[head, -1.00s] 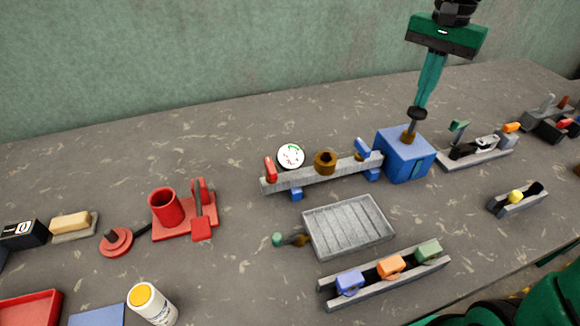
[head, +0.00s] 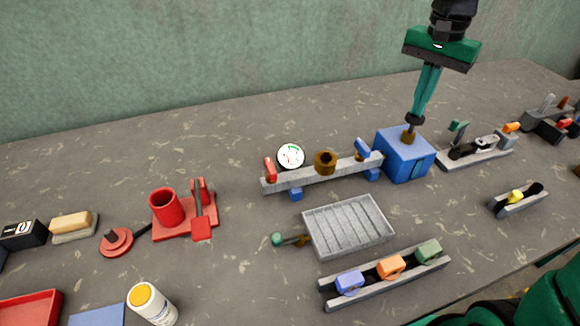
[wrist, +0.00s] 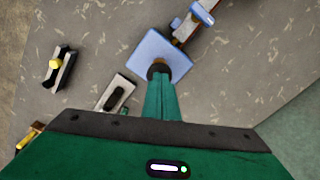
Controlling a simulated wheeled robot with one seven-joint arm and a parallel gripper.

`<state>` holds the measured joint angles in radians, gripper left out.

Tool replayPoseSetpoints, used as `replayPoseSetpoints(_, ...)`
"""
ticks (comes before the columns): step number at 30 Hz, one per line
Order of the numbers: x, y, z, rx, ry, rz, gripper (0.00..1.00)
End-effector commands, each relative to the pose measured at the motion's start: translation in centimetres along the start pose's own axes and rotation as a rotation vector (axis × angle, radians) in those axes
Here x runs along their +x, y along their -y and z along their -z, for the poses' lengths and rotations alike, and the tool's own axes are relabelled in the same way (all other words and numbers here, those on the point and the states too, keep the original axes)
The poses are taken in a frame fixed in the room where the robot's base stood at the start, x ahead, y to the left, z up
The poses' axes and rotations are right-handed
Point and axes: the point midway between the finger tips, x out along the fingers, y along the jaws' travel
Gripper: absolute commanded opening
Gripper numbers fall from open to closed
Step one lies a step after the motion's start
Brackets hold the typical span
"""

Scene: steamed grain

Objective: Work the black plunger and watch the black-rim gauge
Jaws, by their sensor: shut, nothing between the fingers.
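The black plunger knob (head: 414,119) stands on a brown collar on top of the blue pump box (head: 406,156). My gripper (head: 417,110) is shut with nothing between its fingers, pointing down with its tips at the top of the knob. In the wrist view my gripper (wrist: 160,80) covers part of the black knob (wrist: 158,69), over the blue box (wrist: 145,50).
The grey rail (head: 340,171) carries a red lever (head: 270,169), a brown ring fitting (head: 325,162) and a blue lever (head: 363,150). A grey ribbed tray (head: 348,228) lies in front. A clamp fixture (head: 474,151) stands close right of the blue box.

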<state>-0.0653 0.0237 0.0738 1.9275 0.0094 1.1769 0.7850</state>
Motion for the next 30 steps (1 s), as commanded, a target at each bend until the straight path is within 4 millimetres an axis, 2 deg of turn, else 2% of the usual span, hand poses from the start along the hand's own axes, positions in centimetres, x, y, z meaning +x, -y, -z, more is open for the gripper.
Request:
replayPoseSetpoints(11,1.8,-0.1,-0.1,0.000,0.003,-0.003,0.00)
replayPoseSetpoints(14,1.6,0.0,-0.1,0.000,0.002,-0.002,0.00)
replayPoseSetpoints(30,-2.8,0.0,0.0,0.000,0.001,-0.001,0.00)
